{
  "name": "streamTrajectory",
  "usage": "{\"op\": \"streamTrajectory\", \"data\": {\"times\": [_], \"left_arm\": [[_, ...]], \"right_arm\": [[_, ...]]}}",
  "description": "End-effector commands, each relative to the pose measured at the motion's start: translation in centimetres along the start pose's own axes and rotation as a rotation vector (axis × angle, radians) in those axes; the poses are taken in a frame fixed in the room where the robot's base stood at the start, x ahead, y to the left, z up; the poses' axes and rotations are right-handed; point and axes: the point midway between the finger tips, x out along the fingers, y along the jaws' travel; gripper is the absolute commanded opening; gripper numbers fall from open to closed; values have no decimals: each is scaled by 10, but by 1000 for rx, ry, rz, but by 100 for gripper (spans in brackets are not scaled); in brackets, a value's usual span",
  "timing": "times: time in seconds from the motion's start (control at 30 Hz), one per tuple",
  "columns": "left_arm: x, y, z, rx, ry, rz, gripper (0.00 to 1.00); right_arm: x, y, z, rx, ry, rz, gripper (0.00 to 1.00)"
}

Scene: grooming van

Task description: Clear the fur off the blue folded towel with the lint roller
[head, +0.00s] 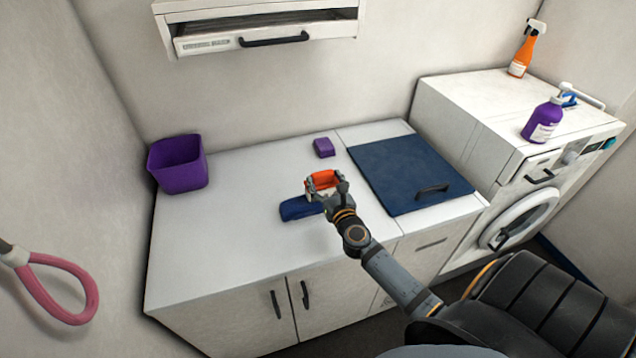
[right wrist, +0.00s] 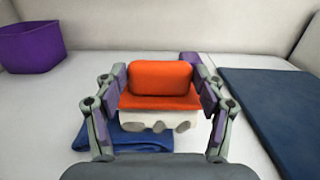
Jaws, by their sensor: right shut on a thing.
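The blue folded towel (head: 297,209) lies on the white counter, left of the blue panel; in the right wrist view (right wrist: 130,139) it shows below and left of the held tool. My right gripper (head: 325,187) is shut on an orange tool with a white lower part, which looks like the lint roller (right wrist: 160,78). Several grey patches show along the white part's lower edge; I cannot tell whether they are fur. The roller is over or just beyond the towel's right part; contact cannot be told. No fur is clear on the visible towel. My left gripper is not in view.
A purple bin (head: 178,165) stands at the counter's left back corner. A small purple block (head: 324,147) lies behind the roller. A dark blue panel with a handle (head: 408,172) covers the right side. An orange spray bottle (head: 521,52) and purple bottle (head: 543,120) stand atop the washer.

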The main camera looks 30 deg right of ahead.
Motion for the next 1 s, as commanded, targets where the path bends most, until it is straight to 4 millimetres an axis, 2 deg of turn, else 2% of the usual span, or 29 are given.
{"op": "streamTrajectory", "data": {"times": [0.17,0.63,1.0], "left_arm": [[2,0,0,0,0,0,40],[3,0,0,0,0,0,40],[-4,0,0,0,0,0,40]], "right_arm": [[0,-10,0,0,-1,0,36],[-14,-9,-1,1,0,0,36],[-15,22,1,3,0,-1,36]]}}
